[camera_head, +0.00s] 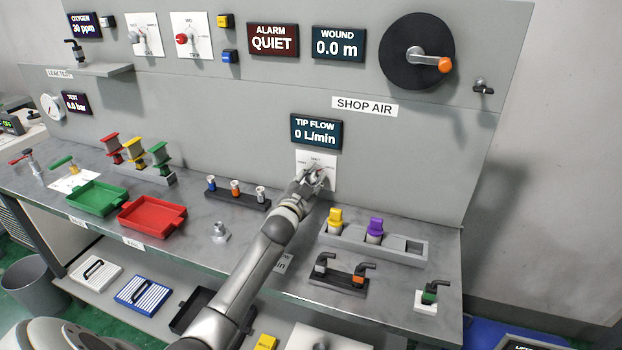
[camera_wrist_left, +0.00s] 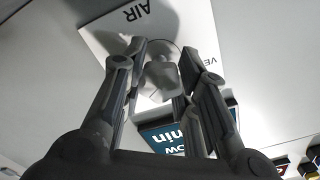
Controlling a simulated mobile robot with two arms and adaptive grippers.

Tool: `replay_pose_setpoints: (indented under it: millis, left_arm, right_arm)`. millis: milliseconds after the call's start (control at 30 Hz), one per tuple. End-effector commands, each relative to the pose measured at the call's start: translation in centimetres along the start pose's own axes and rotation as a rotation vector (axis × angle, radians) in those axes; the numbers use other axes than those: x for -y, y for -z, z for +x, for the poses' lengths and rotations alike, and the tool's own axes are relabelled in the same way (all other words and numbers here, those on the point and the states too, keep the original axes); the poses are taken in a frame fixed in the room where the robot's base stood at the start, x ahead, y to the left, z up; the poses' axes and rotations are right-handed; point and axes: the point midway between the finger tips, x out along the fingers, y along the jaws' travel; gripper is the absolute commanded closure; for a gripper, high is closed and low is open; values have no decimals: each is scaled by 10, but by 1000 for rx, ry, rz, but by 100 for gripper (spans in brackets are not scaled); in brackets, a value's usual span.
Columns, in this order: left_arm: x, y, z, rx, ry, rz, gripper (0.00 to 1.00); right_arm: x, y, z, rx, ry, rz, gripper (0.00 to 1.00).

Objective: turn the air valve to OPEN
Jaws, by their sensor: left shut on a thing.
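The air valve is a grey knob on a white square plate (camera_head: 329,166) on the grey panel, under the TIP FLOW display (camera_head: 316,132), which reads 0 L/min. My left gripper (camera_head: 316,178) reaches up to this plate from below and hides most of the knob in the head view. In the left wrist view the knob (camera_wrist_left: 162,74) sits between the two fingers of my left gripper (camera_wrist_left: 163,52), which is shut on it. The plate there (camera_wrist_left: 115,32) shows "AIR" and part of a word starting "VE". I cannot read which mark the knob points to. My right gripper is not in view.
A SHOP AIR label (camera_head: 364,106) is above and right. Below the valve, the counter holds a grey rack (camera_head: 345,246) with yellow and purple fittings, and a dark rack (camera_head: 240,201) with small fittings. Red (camera_head: 126,216) and green (camera_head: 77,203) trays lie left.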

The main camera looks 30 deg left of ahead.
Motion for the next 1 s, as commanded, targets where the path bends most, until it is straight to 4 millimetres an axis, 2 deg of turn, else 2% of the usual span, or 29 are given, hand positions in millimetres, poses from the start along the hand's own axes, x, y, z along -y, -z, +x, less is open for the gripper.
replay_pose_setpoints:
  millis: [200,233,400,767,1000]
  left_arm:
    - [0,0,0,1,-1,0,96]
    - [0,0,0,1,-1,0,71]
    - [0,0,0,1,-1,-1,49]
    - [2,2,0,0,0,-1,49]
    - [23,34,0,-5,3,1,49]
  right_arm:
    - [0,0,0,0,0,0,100]
    - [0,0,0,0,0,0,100]
    - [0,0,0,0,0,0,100]
    - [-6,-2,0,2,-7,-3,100]
    - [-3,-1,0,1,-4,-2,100]
